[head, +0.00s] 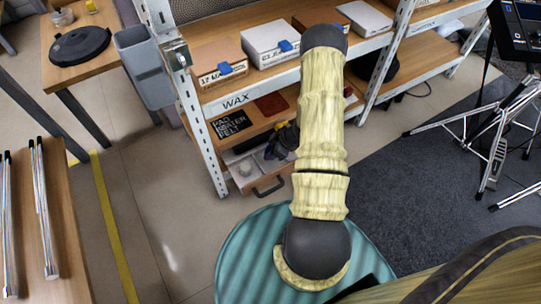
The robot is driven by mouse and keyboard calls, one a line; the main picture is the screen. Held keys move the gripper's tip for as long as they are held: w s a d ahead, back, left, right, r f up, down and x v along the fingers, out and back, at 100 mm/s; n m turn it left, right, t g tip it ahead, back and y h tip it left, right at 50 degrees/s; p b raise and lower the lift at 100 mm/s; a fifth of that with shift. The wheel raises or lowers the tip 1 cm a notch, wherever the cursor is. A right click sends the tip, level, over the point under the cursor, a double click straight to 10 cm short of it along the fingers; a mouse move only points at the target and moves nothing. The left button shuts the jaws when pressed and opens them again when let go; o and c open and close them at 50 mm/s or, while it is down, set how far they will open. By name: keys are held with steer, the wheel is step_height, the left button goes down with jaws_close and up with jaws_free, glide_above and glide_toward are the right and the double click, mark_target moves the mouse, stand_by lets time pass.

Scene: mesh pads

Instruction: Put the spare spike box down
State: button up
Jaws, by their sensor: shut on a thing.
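My gripper (283,140) shows in the head view as a dark shape with a yellow patch, partly behind my pale wood-patterned arm. It is over the lower part of the shelf rack, just above an open drawer-like tray with a dark handle (268,188). The fingertips are not clearly visible. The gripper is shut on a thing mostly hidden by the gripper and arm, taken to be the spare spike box. I cannot tell whether that box touches the tray. Small grey and white items (246,168) lie in the tray.
The rack's upper shelf holds several boxes, including a white one (270,42) with a blue tag. A WAX label (236,101), a black felt sign (229,123) and a dark red block (271,105) are below. Metal stands (499,140) are right; a bench (66,225) is left.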

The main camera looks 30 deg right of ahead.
step_height(320, 180, down, 2)
steer(key=shift+f+b, duration=0.2)
steer(key=shift+b, duration=0.15)
steer(key=shift+r, duration=0.1)
steer(key=o, duration=1)
steer(key=shift+c, duration=0.2)
steer(key=shift+r, duration=0.15)
steer(key=p+v, duration=0.6)
steer(key=v, duration=0.5)
steer(key=shift+d+r, duration=0.15)
steer(key=shift+r, duration=0.15)
